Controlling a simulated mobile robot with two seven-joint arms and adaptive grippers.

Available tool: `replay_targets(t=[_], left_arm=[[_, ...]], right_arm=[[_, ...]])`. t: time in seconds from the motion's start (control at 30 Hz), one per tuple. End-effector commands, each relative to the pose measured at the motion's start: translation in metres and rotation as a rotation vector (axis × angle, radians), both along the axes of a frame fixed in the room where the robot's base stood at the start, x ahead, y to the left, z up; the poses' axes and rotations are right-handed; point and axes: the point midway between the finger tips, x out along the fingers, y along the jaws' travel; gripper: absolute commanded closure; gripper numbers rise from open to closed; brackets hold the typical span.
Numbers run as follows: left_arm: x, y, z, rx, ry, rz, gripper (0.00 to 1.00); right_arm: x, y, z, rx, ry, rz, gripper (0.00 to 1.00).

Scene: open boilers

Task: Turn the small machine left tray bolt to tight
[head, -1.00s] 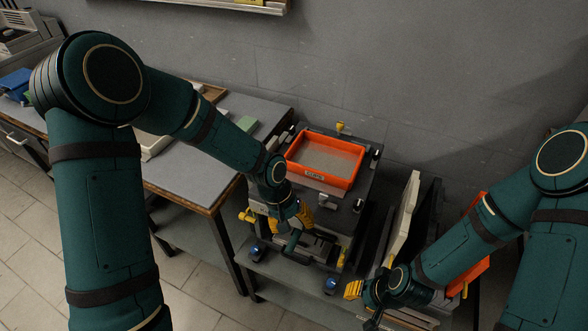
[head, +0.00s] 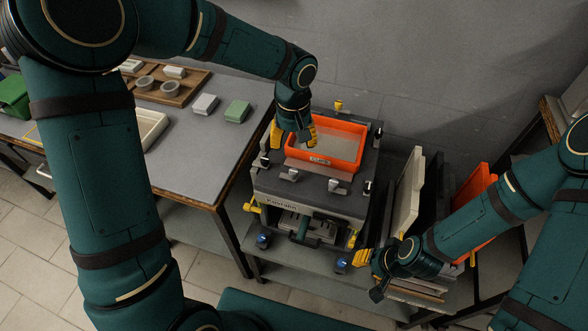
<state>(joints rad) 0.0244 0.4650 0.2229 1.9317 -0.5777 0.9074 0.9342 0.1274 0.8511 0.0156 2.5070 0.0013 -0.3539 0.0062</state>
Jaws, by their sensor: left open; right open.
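The small machine (head: 318,203) is a dark grey box with an orange tray (head: 357,168) set in its top. Small silver bolt-like fittings stand on the top in front of the tray, one at the left (head: 289,175) and one further right (head: 337,186). I cannot tell which way either is turned. My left gripper (head: 294,137) is open with its yellow fingers spread, over the tray's left end and pointing down. It appears empty; contact with the tray is unclear. My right gripper (head: 367,272) is open, low beside the machine's front right corner.
A grey table (head: 196,170) stands left of the machine, holding a white block (head: 204,104), a green block (head: 237,111) and a wooden tray (head: 196,78). Upright panels (head: 407,195) stand close on the machine's right. A wall is behind.

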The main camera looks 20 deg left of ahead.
Motion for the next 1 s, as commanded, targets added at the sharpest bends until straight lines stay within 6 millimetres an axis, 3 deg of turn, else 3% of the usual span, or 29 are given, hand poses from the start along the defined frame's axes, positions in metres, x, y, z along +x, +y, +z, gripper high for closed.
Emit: replay_targets(t=[0.5,0.7,1.0], left_arm=[[-0.001,0.000,-0.100,-0.002,0.005,-0.001,0.43],[-0.001,0.000,-0.119,-0.002,0.002,0.000,0.43],[0.000,0.000,-0.123,-0.001,0.001,-0.001,0.43]], right_arm=[[-0.004,0.001,-0.020,0.002,0.010,0.008,0.66],[-0.003,0.001,-0.023,0.001,0.007,0.008,0.66],[-0.003,0.001,-0.023,0.001,0.006,0.008,0.66]])
